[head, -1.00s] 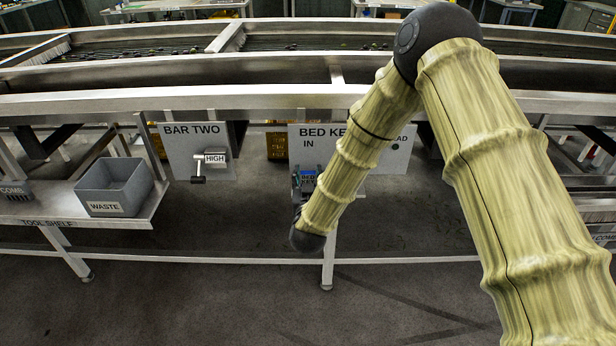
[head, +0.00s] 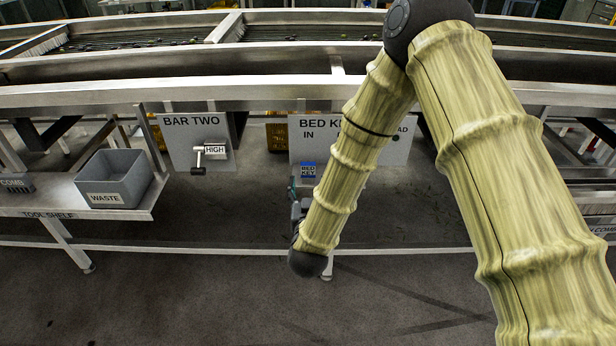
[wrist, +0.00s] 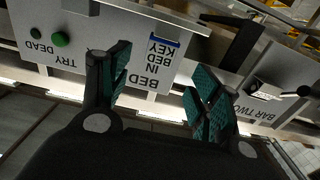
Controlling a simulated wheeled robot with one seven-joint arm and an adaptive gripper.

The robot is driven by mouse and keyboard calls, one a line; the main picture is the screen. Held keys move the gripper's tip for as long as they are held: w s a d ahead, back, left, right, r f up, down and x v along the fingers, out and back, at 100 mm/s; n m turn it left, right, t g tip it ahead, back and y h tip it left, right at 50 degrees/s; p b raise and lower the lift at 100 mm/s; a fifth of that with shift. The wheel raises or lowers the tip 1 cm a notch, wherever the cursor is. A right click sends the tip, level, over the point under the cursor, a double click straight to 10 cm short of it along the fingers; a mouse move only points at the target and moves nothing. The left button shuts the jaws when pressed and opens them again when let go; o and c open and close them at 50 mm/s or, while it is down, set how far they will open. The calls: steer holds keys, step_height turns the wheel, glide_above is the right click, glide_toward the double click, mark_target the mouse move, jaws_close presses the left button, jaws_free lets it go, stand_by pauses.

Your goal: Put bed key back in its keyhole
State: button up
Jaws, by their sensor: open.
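The bed key (head: 308,170) shows as a blue and white tag marked BED KEY, against the panel (head: 300,152) just under the word IN. In the wrist view the key's tag (wrist: 164,47) appears beyond and between my fingers, upside down. My gripper (wrist: 160,68) is open with nothing between its teal pads. It is apart from the tag, as far as I can tell. In the head view my gripper (head: 296,192) is mostly hidden behind my own arm, below and left of the tag. The keyhole itself is hidden behind the tag.
The same panel carries a green button (wrist: 61,39) and the words TRY DEAD. A BAR TWO panel (head: 182,160) with a crank handle is to the left. A grey WASTE bin (head: 115,180) stands on the tool shelf (head: 60,211). The floor in front is clear.

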steer(key=shift+s, duration=1.7)
steer(key=s+d+f+g+p, duration=0.5)
steer(key=s+d+f+g, duration=0.4)
steer(key=s+f, duration=0.55)
steer(key=s+d+f+g+p, duration=0.1)
steer(key=s+d+f+g, duration=0.1)
steer(key=s, duration=0.6)
steer(key=s+d+f+g+p, duration=0.1)
steer(key=s+d+f+g, duration=0.2)
steer(key=s+d, duration=0.4)
steer(key=s+d+f+g+p, duration=0.2)
steer(key=s+d+g, duration=0.2)
steer(key=s, duration=0.6)
steer(key=shift+d+f, duration=0.2)
steer(key=shift+d, duration=0.15)
steer(key=shift+w, duration=0.1)
